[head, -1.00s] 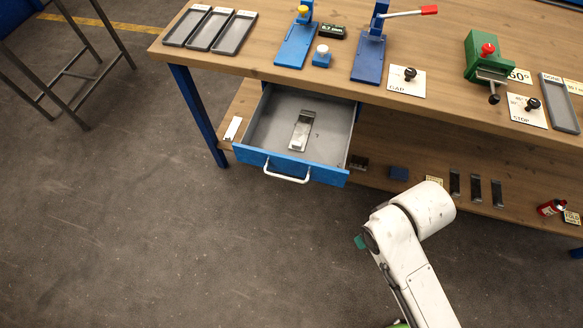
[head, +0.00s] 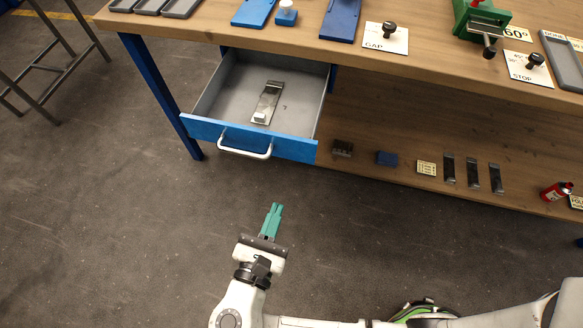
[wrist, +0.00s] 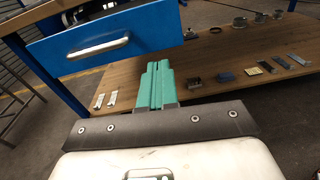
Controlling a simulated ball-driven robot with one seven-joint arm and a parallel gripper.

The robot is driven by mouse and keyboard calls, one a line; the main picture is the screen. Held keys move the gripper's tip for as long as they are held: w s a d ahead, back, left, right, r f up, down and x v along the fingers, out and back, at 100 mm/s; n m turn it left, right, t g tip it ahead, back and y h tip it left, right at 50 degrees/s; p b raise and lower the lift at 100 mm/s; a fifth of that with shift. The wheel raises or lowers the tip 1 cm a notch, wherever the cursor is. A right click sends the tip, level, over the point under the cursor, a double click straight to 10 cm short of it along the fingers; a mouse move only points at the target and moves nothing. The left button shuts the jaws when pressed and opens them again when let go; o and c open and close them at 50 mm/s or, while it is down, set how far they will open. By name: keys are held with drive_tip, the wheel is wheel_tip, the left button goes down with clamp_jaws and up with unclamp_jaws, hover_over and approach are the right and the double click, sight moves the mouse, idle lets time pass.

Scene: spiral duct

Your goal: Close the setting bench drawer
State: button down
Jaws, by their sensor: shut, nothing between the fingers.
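The setting bench drawer (head: 250,138) is pulled out under the left part of the wooden bench top. It has a blue front, a white bar handle (head: 245,148) and a grey inside, where a metal piece (head: 268,103) lies. The blue front (wrist: 100,48) and handle (wrist: 98,48) also show at the upper left of the wrist view. My gripper (head: 274,206) has green fingers, pressed together and empty. It is in front of the drawer, apart from it, below and slightly right of the handle in the head view. The fingers (wrist: 157,68) also show in the wrist view.
The bench top (head: 420,65) carries blue fixtures, grey trays, a green clamp (head: 481,20) and labelled knob plates. The lower shelf (head: 390,130) holds small blocks, dark strips and a red bottle (head: 556,191). A metal-legged stand (head: 55,70) is at the left. The floor before the drawer is clear.

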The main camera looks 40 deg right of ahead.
drive_tip(key=a+n, duration=0.1)
approach(291, 150)
drive_tip(key=shift+t, duration=0.4)
drive_tip(key=x, duration=0.6)
drive_tip(key=shift+w+d+f, duration=0.1)
drive_tip(key=shift+d+f, duration=0.2)
drive_tip(key=shift+d, duration=0.15)
drive_tip(key=shift+w+d, duration=0.1)
drive_tip(key=shift+w+d, duration=0.15)
drive_tip(key=shift+d, duration=0.05)
drive_tip(key=b+x, duration=0.2)
drive_tip(key=x, duration=2)
drive_tip(key=shift+w+d+b, duration=0.15)
drive_tip(key=shift+d+b, duration=0.15)
drive_tip(key=shift+b, duration=0.05)
drive_tip(key=shift+w+d+r, duration=0.1)
drive_tip(key=shift+r, duration=0.15)
